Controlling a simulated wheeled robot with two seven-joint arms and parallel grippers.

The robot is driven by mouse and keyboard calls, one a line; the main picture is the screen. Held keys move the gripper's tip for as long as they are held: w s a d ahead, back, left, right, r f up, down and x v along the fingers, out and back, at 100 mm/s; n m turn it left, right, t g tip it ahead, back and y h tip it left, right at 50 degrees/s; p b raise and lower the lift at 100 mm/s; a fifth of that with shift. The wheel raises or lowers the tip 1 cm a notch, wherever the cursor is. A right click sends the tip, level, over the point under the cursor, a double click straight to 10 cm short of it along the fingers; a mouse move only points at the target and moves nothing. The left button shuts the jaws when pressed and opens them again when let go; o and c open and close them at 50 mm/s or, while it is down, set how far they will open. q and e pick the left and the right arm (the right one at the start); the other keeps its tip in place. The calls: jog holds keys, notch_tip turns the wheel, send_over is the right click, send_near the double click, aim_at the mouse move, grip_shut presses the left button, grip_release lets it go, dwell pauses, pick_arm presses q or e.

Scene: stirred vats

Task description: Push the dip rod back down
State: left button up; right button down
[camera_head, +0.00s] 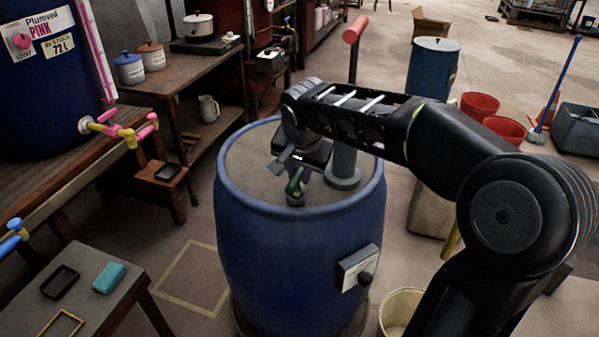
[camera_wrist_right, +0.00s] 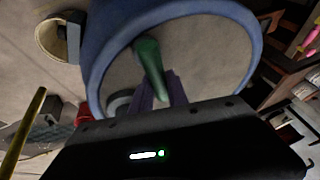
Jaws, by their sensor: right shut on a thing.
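The dip rod (camera_head: 294,186) has a green grip and stands at a small fitting on the grey lid (camera_head: 248,165) of the blue vat (camera_head: 290,265). My right gripper (camera_head: 300,175) is over the lid, shut on the rod. In the right wrist view the green rod (camera_wrist_right: 150,66) shows between the jaws of my right gripper (camera_wrist_right: 166,92), over the lid. How deep the rod sits is hidden by the lid. My left gripper is not in view.
A grey post (camera_head: 344,165) stands on the lid close behind my right gripper. A red-topped lever (camera_head: 355,28) rises behind my arm. A control box (camera_head: 359,268) juts from the vat's front. Side tables stand left; red buckets (camera_head: 480,105) stand right.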

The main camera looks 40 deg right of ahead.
jog(key=c, duration=1.6)
grip_release()
jog(key=shift+s+f, duration=0.1)
jog(key=shift+f, duration=0.25)
jog(key=o, duration=0.3)
jog(key=shift+r, duration=0.1)
jog(key=p+v, duration=0.1)
jog(key=v, duration=0.6)
jog(key=shift+r, duration=0.4)
jog(key=shift+s+a+f, duration=0.1)
jog(key=shift+a, duration=0.05)
